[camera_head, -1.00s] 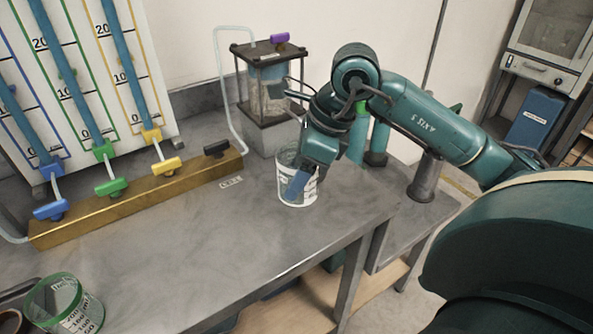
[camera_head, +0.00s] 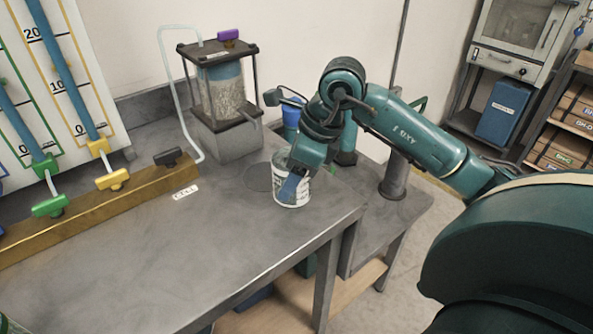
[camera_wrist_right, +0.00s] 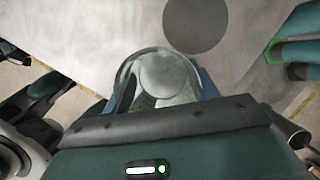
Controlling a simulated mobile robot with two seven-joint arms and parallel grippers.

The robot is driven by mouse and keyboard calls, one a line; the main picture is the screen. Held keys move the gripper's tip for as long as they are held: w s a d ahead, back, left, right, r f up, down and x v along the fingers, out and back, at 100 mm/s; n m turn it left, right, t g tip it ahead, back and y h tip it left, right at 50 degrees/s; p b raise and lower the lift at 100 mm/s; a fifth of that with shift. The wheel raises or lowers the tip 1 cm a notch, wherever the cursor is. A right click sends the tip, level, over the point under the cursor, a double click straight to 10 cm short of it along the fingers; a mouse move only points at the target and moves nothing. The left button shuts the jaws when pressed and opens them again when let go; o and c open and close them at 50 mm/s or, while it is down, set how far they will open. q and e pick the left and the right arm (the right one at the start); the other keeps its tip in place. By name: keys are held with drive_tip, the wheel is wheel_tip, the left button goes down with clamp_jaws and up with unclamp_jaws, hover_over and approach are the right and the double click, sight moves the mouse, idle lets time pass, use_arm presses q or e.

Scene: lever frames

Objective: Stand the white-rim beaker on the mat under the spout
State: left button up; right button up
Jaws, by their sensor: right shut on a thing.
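The white-rim beaker (camera_head: 291,193) is a clear cup with a white printed band, near the table's right edge. My right gripper (camera_head: 293,182) is shut on its wall; in the wrist view the beaker (camera_wrist_right: 165,75) shows between the fingers. Whether its base touches the table is unclear. The mat (camera_head: 258,177) is a dark, bare disc just left of the beaker; it also shows in the wrist view (camera_wrist_right: 195,25). My left gripper is out of view.
The caged column (camera_head: 222,88) with a purple valve (camera_head: 228,34) stands on a grey block behind the mat. A brass manifold (camera_head: 100,207) with coloured valves lies to the left. A thin bent tube (camera_head: 180,90) rises beside the column.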

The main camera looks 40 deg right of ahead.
drive_tip(key=shift+w+a+f, duration=0.1)
drive_tip(key=shift+w+f, duration=0.1)
drive_tip(key=shift+w, duration=0.4)
drive_tip(key=shift+w+f, duration=0.2)
drive_tip(key=shift+w, duration=0.35)
drive_tip(key=shift+w+a+f+p, duration=0.15)
drive_tip(key=shift+w, duration=1.55)
drive_tip(key=shift+w+a+f+p, duration=0.1)
drive_tip(key=shift+w+a+p, duration=0.05)
drive_tip(key=shift+w, duration=1.55)
drive_tip(key=shift+f, duration=0.3)
drive_tip(key=o, duration=1)
drive_tip(key=shift+o, duration=0.2)
